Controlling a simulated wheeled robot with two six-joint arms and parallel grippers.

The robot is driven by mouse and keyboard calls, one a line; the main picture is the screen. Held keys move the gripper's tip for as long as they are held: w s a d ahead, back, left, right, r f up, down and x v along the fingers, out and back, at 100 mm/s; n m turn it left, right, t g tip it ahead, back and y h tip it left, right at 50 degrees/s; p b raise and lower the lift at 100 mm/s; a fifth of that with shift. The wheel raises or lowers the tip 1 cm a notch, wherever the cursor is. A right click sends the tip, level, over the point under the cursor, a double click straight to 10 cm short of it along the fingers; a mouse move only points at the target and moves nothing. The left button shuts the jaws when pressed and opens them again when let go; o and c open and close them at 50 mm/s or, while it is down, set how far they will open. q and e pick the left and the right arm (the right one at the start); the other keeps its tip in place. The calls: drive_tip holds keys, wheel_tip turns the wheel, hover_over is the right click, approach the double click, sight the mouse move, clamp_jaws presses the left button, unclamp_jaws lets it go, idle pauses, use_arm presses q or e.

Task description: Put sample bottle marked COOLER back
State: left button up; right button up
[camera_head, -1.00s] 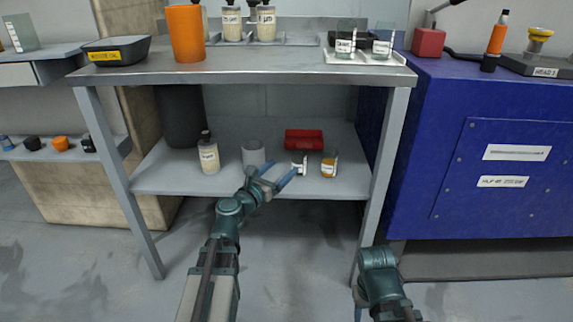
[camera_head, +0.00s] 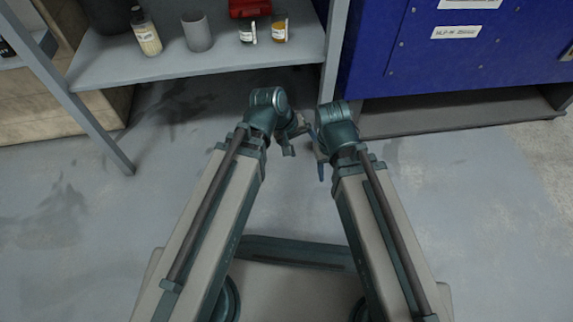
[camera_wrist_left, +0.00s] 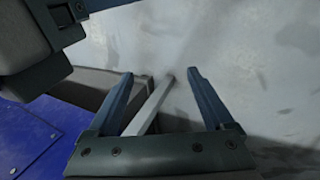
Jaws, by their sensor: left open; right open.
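A bottle with a dark cap and pale contents (camera_head: 147,35) stands upright on the lower shelf. A small jar with a white label (camera_head: 248,33) and an amber jar (camera_head: 279,29) stand farther right on that shelf. I cannot read which label says COOLER. My left gripper (camera_head: 294,134) is open in front of the shelf, clear of the bottles. Its two blue fingers also show in the left wrist view (camera_wrist_left: 168,100), with nothing held between them. My right gripper (camera_head: 316,164) is open and looks empty, close beside the left one; its fingers are partly hidden.
The grey lower shelf (camera_head: 206,61) also holds a grey cup (camera_head: 196,32) and a red bin (camera_head: 250,8). A blue cabinet (camera_head: 400,60) stands at the right. The floor around is clear.

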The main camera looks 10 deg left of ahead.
use_arm(q)
drive_tip(key=s+a+f+m+g+y, duration=0.1)
drive_tip(key=s+a+m+g+y, duration=0.1)
drive_tip(key=s+m+y, duration=0.3)
drive_tip(key=shift+s+a+f+m+y, duration=0.4)
drive_tip(key=shift+s+a+m, duration=0.45)
drive_tip(key=shift+m, duration=0.35)
wheel_tip(320, 180, up, 54)
drive_tip(key=p, duration=5.3)
drive_tip(key=shift+f+p, duration=0.15)
drive_tip(key=shift+p, duration=0.2)
drive_tip(key=shift+s, duration=0.1)
